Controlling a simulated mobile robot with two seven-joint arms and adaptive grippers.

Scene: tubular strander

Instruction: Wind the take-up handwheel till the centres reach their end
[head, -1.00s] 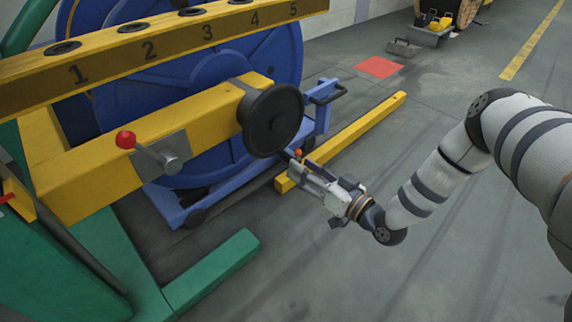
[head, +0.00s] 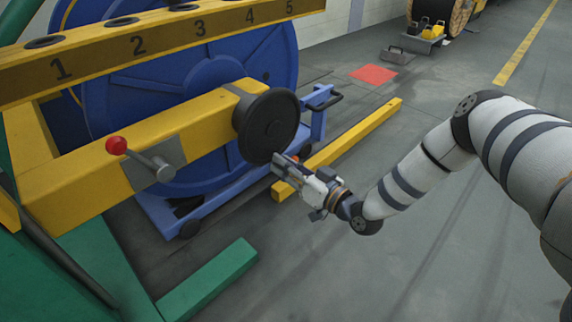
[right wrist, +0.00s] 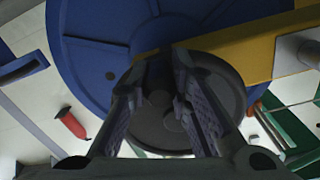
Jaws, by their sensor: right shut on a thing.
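The take-up handwheel (head: 267,125) is a dark round disc at the end of a yellow beam (head: 85,175), in front of a big blue reel. My right gripper (head: 284,163) is at the handwheel's lower edge, shut on it. In the right wrist view the two fingers (right wrist: 172,105) stand on either side of a dark part in front of the handwheel (right wrist: 205,85); its exact shape is hard to make out. A lever with a red knob (head: 116,145) stands on the beam. The centres cannot be made out. My left gripper is not in view.
The blue reel (head: 225,75) sits behind on a blue trolley (head: 170,215) with a handle. A numbered yellow rail (head: 150,45) runs above. A yellow floor bar (head: 350,145) lies beyond my gripper, and a green base (head: 210,280) is at lower left.

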